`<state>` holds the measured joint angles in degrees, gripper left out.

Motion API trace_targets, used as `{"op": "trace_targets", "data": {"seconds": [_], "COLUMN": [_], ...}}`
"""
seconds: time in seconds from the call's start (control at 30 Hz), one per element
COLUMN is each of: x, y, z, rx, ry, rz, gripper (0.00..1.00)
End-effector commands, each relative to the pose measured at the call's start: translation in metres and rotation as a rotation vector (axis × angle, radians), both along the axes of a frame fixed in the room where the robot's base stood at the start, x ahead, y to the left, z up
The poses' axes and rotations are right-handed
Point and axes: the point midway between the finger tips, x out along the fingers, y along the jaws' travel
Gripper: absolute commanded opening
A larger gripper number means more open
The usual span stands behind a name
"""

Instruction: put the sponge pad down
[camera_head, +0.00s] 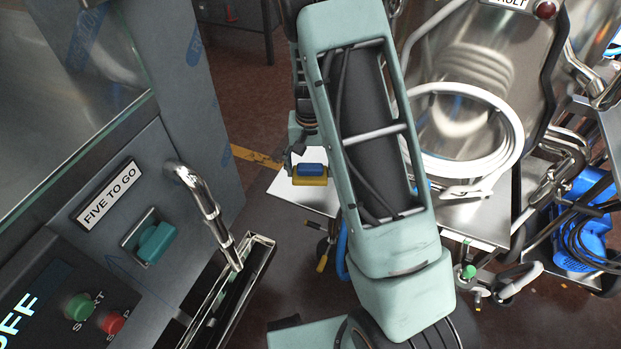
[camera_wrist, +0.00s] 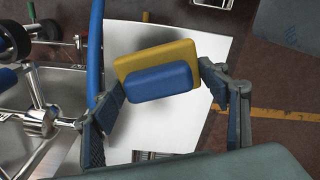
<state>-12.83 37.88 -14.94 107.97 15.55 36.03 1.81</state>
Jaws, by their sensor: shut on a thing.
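The sponge pad (camera_wrist: 182,52) is yellow with a blue block (camera_wrist: 158,84) on the side facing the wrist camera. My gripper (camera_wrist: 160,86) has one finger at each side of the pad and is shut on it. In the head view the yellow part of the pad (camera_head: 310,181) shows below its blue part, left of my arm. My gripper (camera_head: 297,160) is partly hidden there. Behind the pad lies a white flat surface (camera_wrist: 150,130). I cannot tell how far the pad is above it.
A steel sink (camera_wrist: 55,90) with taps and a blue hose (camera_wrist: 95,50) lies left of the white surface in the wrist view. A coiled white hose (camera_head: 510,115) is right.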

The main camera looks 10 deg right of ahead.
Motion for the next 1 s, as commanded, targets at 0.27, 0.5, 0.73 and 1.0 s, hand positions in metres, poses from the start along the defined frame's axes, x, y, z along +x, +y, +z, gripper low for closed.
{"op": "trace_targets", "data": {"seconds": [0.27, 0.5, 0.73, 1.0], "x": [0.025, 0.033, 0.034, 0.034], "y": [-0.006, -0.009, -0.009, -0.009], "z": [-0.032, -0.054, -0.073, -0.076], "rx": [0.000, 0.000, 0.001, 0.000], "ry": [0.000, 0.003, -0.001, 0.000], "rz": [0.000, 0.001, 0.000, 0.001], "gripper": [0.42, 0.42, 0.42, 0.42]}}
